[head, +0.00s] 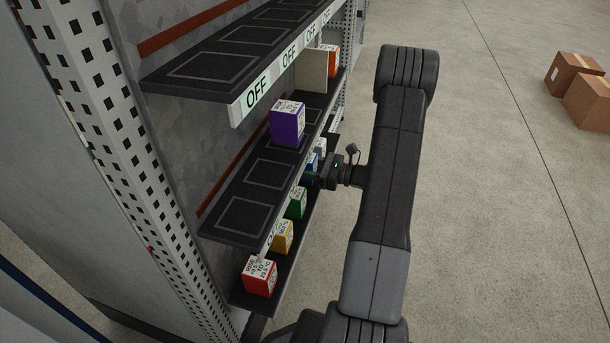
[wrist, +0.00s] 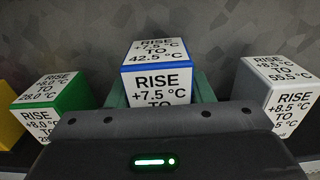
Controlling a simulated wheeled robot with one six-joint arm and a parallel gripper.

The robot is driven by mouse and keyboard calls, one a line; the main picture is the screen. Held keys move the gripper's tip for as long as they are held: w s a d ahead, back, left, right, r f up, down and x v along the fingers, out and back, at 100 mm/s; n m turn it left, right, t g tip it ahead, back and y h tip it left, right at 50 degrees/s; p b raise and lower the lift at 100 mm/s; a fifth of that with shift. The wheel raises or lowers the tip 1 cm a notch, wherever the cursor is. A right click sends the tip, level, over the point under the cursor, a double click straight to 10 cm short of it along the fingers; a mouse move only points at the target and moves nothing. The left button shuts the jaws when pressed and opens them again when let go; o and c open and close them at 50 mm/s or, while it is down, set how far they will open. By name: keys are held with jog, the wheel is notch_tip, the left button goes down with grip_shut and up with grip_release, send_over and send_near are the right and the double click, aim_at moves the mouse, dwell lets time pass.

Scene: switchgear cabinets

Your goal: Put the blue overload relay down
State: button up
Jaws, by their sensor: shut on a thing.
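The blue overload relay (wrist: 157,78) is a box with blue edges and white labels reading "RISE +7.5 °C TO 42.5 °C". It stands upright in the middle of the wrist view, between the green-tinted fingers of my gripper (wrist: 160,100). In the head view the relay (head: 312,166) is a small blue patch, mostly hidden by my gripper (head: 318,180) and the shelf above. My gripper is shut on it, at the lower shelf's row of boxes. Whether its base touches the shelf is hidden.
On the lower shelf, a green box (wrist: 52,92) stands left of the relay and a white-grey box (wrist: 280,85) right. Yellow (head: 281,237) and red (head: 260,276) boxes stand nearer. A purple box (head: 287,123) stands on the middle shelf (head: 243,216), which has empty outlined squares.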

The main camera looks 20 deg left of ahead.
jog(key=shift+f, duration=1.15)
jog(key=shift+f+b, duration=0.2)
jog(key=shift+b, duration=0.15)
jog(key=o, duration=1.1)
jog(key=shift+r, duration=0.3)
jog(key=d+p, duration=0.1)
jog(key=d, duration=0.3)
jog(key=d+p, duration=0.1)
jog(key=d, duration=0.3)
jog(key=d+p, duration=0.1)
jog(key=d, duration=0.3)
jog(key=shift+w+f, duration=0.1)
jog(key=shift+w, duration=0.25)
jog(key=shift+a, duration=0.15)
